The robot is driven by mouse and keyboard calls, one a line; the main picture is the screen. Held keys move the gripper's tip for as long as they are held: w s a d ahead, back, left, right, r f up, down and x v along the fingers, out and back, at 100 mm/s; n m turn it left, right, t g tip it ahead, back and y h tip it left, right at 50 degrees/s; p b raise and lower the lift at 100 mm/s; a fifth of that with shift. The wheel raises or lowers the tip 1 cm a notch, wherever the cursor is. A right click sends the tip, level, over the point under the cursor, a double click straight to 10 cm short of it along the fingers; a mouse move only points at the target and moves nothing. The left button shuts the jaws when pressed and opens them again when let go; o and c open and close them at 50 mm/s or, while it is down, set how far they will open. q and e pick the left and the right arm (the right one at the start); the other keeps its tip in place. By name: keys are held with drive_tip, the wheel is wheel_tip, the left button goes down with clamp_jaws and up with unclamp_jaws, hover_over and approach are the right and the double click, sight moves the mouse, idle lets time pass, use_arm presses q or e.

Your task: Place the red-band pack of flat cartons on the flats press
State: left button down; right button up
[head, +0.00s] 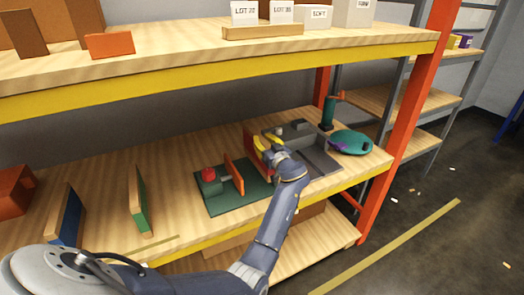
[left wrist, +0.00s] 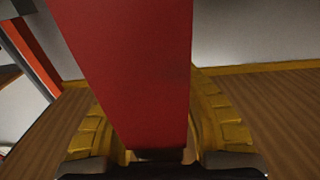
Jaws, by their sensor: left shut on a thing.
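The red-band pack (head: 249,143) is upright in my left gripper (head: 262,146). Its broad red face fills the middle of the left wrist view (left wrist: 135,65), between the yellow finger pads (left wrist: 158,135). What seems to be the flats press is a dark green base (head: 217,202) with a red knob (head: 208,174) and an upright orange-red plate (head: 234,175). The pack is right of that plate, near the base's far right end. I cannot tell whether it touches the base. My right gripper is in neither view.
A blue pack (head: 67,218) and a green pack (head: 139,203) stand upright at left. A grey device (head: 315,160), a teal rounded object (head: 350,142) and a dark green bottle-like object (head: 328,112) are at right. The upper shelf's yellow beam (head: 200,82) is overhead.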

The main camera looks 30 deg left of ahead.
use_arm(q)
drive_tip(key=shift+f, duration=2.1)
drive_tip(key=c, duration=1.2)
unclamp_jaws()
drive_tip(key=shift+f, duration=0.15)
drive_tip(key=v, duration=0.7)
drive_tip(key=shift+d, duration=0.3)
drive_tip(key=shift+s, duration=0.15)
